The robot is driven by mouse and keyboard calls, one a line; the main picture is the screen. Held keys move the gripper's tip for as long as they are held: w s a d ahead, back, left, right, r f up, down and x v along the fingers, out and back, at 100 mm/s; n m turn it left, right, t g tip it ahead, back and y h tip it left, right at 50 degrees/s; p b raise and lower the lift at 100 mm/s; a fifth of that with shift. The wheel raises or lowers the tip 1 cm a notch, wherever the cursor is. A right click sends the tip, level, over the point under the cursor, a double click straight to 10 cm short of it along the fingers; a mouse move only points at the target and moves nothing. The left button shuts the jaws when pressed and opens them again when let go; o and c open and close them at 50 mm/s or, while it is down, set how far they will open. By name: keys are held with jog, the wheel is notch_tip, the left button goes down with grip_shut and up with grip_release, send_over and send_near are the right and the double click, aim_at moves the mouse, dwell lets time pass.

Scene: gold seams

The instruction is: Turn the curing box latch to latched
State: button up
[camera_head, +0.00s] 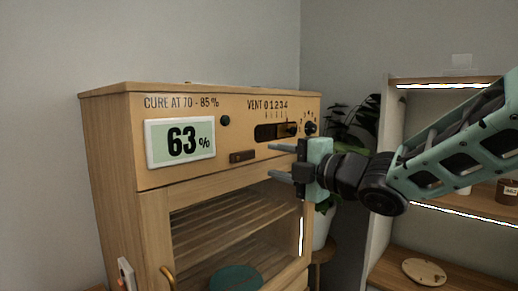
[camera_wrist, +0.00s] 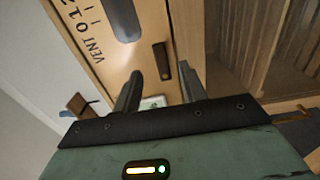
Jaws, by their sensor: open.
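The wooden curing box (camera_head: 112,170) stands at the left and centre of the head view, with a glass-fronted door below its upper panel. The latch looks to be the small dark brown bar (camera_head: 242,156) on that panel, above the door's top edge and lying roughly horizontal. In the wrist view the bar (camera_wrist: 162,62) appears between the fingertips in the picture. My gripper (camera_head: 271,162) is open and empty, to the right of the bar with its fingers pointing left. In the wrist view its fingers (camera_wrist: 160,72) are apart, and contact with the bar cannot be seen.
The panel carries a 63% display (camera_head: 180,142), a dark round knob (camera_head: 225,121) and a vent slider slot (camera_head: 270,132). A bronze door handle (camera_head: 168,277) is low on the door. A plant (camera_head: 348,125) and a lit shelf unit (camera_head: 383,240) stand to the right.

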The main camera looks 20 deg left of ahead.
aim_at(251, 156)
jog(key=p+x, duration=0.2)
jog(key=x, duration=0.4)
grip_shut()
